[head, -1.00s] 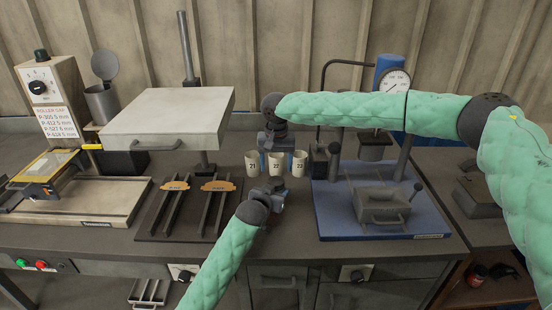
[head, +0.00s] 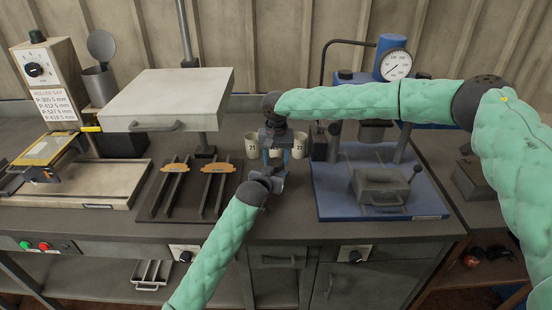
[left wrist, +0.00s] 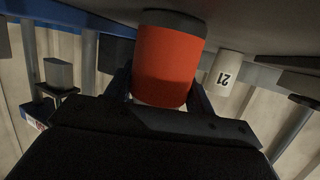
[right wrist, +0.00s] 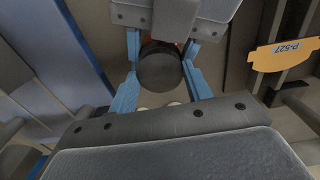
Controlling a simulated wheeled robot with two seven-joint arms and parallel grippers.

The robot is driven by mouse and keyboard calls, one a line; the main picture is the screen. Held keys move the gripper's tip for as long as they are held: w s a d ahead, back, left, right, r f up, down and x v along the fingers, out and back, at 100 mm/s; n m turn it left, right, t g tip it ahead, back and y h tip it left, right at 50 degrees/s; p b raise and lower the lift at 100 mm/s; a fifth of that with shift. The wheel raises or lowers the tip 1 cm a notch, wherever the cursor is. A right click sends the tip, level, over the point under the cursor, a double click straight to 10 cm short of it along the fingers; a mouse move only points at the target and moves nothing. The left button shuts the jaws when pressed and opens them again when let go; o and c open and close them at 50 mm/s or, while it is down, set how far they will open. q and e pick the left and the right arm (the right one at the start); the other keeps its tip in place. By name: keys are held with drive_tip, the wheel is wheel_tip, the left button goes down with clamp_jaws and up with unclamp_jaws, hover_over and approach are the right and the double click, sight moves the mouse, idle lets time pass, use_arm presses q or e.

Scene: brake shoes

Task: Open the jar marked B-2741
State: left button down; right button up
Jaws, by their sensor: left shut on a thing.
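My left gripper (left wrist: 160,98) is shut on an orange jar (left wrist: 170,62), seen close up in the left wrist view, with a dark end at the top of that upside-down picture. No B-2741 marking is readable. In the right wrist view the jar's dark round lid (right wrist: 160,68) lies between the fingers of my right gripper (right wrist: 160,85), which is open around it. In the head view my left gripper (head: 268,180) is just below my right gripper (head: 275,142); the jar is mostly hidden there.
White cup 21 (head: 251,147) and cup 23 (head: 299,147) stand behind the grippers. A dark tray with rails (head: 150,205) is at left, with a pale plate (head: 170,98) above. A blue-based press (head: 335,200) is close at right.

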drive_tip(key=o, duration=1)
drive_tip(key=shift+r, duration=2.25)
use_arm(q)
drive_tip(key=shift+c, duration=2.2)
unclamp_jaws()
